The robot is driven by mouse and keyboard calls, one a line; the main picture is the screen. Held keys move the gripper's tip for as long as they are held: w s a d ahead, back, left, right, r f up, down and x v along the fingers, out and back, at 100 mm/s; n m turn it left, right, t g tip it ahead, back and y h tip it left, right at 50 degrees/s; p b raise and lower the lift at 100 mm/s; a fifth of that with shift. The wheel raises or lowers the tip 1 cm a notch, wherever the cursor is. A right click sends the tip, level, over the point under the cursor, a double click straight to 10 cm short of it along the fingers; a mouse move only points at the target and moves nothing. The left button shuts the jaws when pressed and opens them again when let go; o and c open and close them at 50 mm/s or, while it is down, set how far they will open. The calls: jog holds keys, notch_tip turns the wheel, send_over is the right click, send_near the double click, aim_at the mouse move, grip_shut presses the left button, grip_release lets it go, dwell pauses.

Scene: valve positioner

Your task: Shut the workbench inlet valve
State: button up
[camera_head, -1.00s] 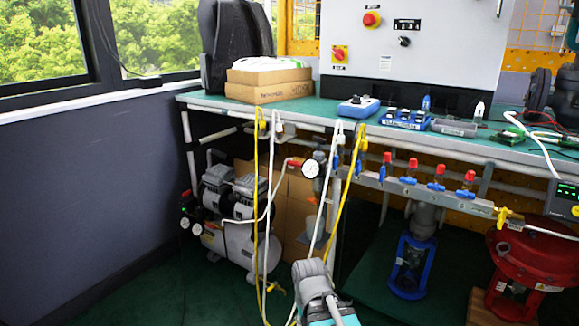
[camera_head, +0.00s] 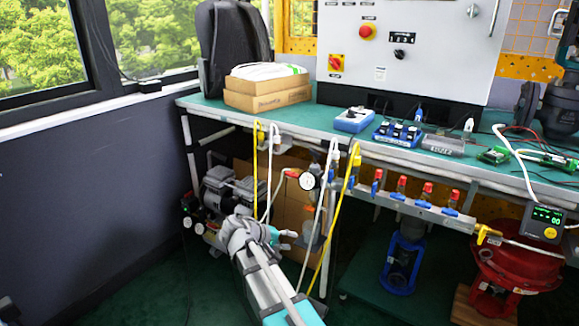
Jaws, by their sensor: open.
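The green-topped workbench (camera_head: 330,130) spans the head view. Under its front edge runs a grey manifold (camera_head: 400,204) with several red-topped, blue-handled valves; one blue handle (camera_head: 376,187) is at its left end. A round white pressure gauge (camera_head: 307,181) sits left of the manifold, on the air line. I cannot tell for certain which valve is the inlet valve, nor its handle setting. My gripper (camera_head: 286,238) is in front of the bench, below the gauge and apart from the manifold in the picture. It is small and partly hidden by my wrist; it looks open and empty.
White and yellow hoses (camera_head: 331,215) hang from the bench edge close to my gripper. An air compressor (camera_head: 215,195) stands under the bench at left. A blue valve body (camera_head: 404,262) and a red actuator (camera_head: 513,257) stand at right. Floor at left is clear.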

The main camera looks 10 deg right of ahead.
aim_at(291, 176)
jog(key=w+a+r+t+h+p, duration=0.2)
jog(key=w+a+r, duration=0.1)
jog(key=a+r, duration=0.2)
jog(key=w+a+r+n+t+h+p, duration=0.1)
jog(key=w+a+r+t+h+p, duration=0.1)
jog(key=r, duration=0.8)
jog(key=w+a+h+p, duration=0.1)
jog(key=a, duration=0.1)
jog(key=shift+w+a+r, duration=0.2)
jog(key=shift+a+r, duration=0.1)
jog(key=shift+a, duration=0.1)
jog(key=shift+d+n, duration=0.1)
jog(key=shift+n, duration=0.2)
jog(key=x, duration=1.3)
jog(key=shift+w+d, duration=0.15)
jog(key=shift+d, duration=0.15)
jog(key=shift+r, duration=0.15)
jog(key=shift+c, duration=0.2)
grip_shut()
